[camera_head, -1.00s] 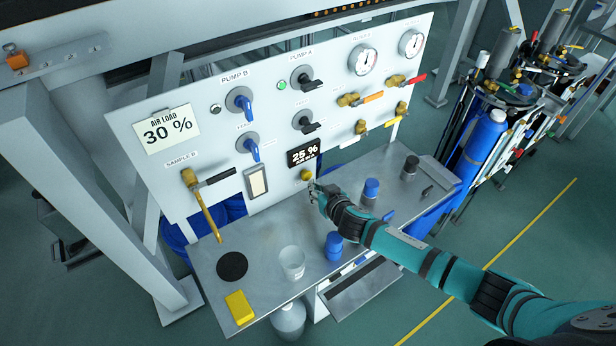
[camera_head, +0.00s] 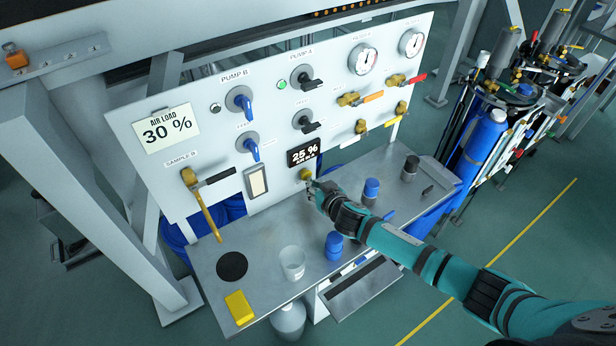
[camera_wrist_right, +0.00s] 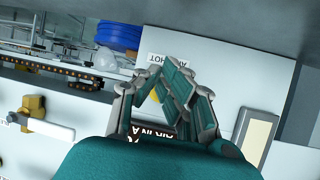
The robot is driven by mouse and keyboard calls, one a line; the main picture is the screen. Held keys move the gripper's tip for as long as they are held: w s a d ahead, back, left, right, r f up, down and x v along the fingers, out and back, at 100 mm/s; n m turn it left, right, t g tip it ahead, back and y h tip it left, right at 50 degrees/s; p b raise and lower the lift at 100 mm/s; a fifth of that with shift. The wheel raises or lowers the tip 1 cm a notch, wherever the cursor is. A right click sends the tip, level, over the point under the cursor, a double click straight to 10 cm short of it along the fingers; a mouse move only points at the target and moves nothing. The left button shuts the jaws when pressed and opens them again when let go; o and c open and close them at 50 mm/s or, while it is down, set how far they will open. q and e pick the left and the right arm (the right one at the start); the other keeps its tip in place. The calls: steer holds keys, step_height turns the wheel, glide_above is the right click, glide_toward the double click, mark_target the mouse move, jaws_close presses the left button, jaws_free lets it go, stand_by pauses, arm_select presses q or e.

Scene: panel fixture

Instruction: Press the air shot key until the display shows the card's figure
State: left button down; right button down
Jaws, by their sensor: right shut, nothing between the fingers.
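The card (camera_head: 166,128) at the panel's upper left reads "AIR LOAD 30 %". The dark display (camera_head: 303,152) low on the panel reads "25 %". The yellow air shot key (camera_head: 305,174) sits just below it. My right gripper (camera_head: 310,184) is shut and empty, its tips close to the key's lower right; I cannot tell whether they touch. In the right wrist view the shut fingers (camera_wrist_right: 170,72) cover most of the key (camera_wrist_right: 154,98) and part of the display (camera_wrist_right: 148,132), beside a label reading "AIR SHOT". My left gripper is out of view.
The white panel carries pump knobs, gauges and valves. On the steel bench (camera_head: 262,252) below stand a clear beaker (camera_head: 292,262), a yellow block (camera_head: 239,307), a black disc (camera_head: 232,267) and blue-capped jars (camera_head: 334,246). A brass valve (camera_head: 190,178) with a pipe is left.

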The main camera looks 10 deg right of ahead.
steer(key=shift+w+a, duration=0.1)
steer(key=shift+w, duration=0.25)
stand_by(0.5)
steer(key=shift+s+r, duration=0.1)
steer(key=shift+s+d, duration=0.35)
steer(key=shift+s, duration=0.5)
steer(key=shift+s+d+p, duration=0.15)
steer(key=shift+s+p, duration=0.35)
steer(key=shift+s+d+p, duration=0.15)
steer(key=shift+s+d, duration=0.1)
steer(key=shift+s, duration=0.4)
steer(key=shift+s+d+p, duration=0.2)
steer(key=shift+s, duration=0.4)
steer(key=shift+s+d+p, duration=0.15)
steer(key=shift+s+d, duration=0.1)
steer(key=shift+s, duration=0.4)
